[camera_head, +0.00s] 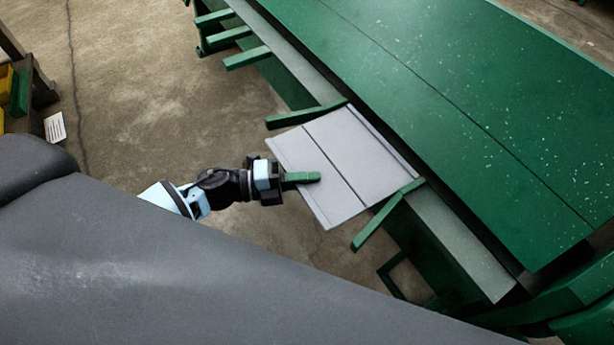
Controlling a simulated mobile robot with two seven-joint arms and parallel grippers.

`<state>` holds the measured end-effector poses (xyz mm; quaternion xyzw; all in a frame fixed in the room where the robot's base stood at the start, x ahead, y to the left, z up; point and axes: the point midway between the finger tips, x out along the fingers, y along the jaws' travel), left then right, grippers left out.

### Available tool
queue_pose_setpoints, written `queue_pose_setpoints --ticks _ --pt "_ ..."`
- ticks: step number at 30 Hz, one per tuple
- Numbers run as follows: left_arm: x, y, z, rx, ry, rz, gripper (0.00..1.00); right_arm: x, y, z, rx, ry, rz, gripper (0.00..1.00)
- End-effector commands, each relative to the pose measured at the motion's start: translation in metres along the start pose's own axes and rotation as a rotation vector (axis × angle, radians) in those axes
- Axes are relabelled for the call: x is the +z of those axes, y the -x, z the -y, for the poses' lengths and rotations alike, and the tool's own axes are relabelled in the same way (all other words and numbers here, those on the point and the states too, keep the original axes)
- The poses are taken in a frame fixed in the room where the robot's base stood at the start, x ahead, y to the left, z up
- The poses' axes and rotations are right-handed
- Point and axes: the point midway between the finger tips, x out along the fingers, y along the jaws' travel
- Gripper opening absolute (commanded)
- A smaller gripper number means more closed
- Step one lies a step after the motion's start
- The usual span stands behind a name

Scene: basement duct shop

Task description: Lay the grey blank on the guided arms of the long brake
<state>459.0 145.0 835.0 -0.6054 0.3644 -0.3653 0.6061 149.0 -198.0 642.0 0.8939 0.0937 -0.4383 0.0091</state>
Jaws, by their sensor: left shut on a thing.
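The grey blank (350,152) is a flat sheet with dark lines across it, at the front edge of the long green brake (455,110). Its far edge overlaps the brake's pale ledge. One green arm (290,119) of the brake shows along its upper edge and another (375,226) by its lower right edge. I cannot tell whether the sheet touches them or is held just above. My left gripper (300,178) is shut on the blank's near left edge, with a green finger-like bar lying over its top face. My right gripper is not in view.
More green arms (247,57) stick out from the brake at upper left. A dark stand with yellow and green bins (18,90) is at the far left, with a white paper (55,127) beside it. The concrete floor (150,90) between is clear.

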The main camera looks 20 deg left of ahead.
Motion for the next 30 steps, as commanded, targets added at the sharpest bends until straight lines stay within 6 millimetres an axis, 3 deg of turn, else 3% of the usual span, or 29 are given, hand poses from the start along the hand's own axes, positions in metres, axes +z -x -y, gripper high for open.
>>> queue_pose_setpoints --ticks 12,13,18,30 --pt "-0.002 0.001 -0.014 0.009 0.004 0.001 0.0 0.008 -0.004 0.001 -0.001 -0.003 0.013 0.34" --pt "-0.002 0.001 -0.015 0.012 0.006 0.001 0.12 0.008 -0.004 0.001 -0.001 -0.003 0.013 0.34" --pt "-0.002 0.001 -0.015 0.01 0.006 0.001 0.31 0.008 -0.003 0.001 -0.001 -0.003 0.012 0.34" --pt "-0.001 0.0 -0.01 0.003 0.002 0.0 0.31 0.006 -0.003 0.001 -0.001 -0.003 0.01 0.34"
